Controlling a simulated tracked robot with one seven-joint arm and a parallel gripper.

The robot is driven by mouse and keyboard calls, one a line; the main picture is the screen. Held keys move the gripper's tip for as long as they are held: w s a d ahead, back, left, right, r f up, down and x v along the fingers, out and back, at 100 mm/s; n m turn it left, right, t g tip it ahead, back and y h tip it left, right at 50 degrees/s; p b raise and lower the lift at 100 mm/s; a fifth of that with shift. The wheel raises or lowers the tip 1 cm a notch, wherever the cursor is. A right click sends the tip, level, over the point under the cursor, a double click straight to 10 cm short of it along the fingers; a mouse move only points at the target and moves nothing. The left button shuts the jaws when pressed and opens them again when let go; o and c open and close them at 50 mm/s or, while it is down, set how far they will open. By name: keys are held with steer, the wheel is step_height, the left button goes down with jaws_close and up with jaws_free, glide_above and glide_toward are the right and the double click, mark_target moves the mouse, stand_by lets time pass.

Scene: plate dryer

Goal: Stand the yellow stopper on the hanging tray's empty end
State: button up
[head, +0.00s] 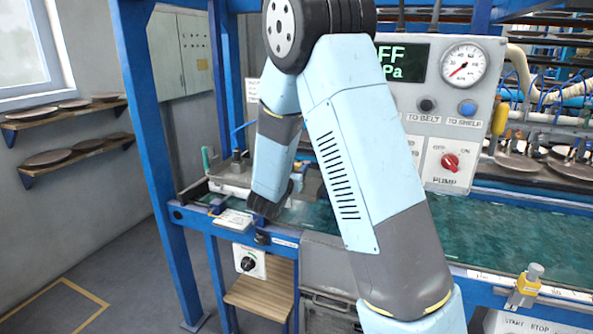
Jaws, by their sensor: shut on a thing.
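My arm crosses the middle of the head view and comes down at the left end of the belt, ending in a dark wrist part (271,205). The fingers of my gripper are hidden behind my own arm, and so is anything between them. A yellow block with a grey cylinder on top (525,286) sits on the front rail at the lower right, far from my wrist. I cannot tell whether it is the stopper. A pale tray (232,190) at the belt's left end bears a teal upright item and a dark one. I cannot tell whether this is the hanging tray.
The green belt (490,236) runs right behind my arm. A control panel (445,112) with a gauge and a red pump knob stands above it. A blue post (158,150) rises left of my wrist. Wall shelves (75,152) with plates are farther left, over open floor.

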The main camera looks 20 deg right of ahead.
steer(key=o, duration=1)
steer(key=shift+f, duration=0.1)
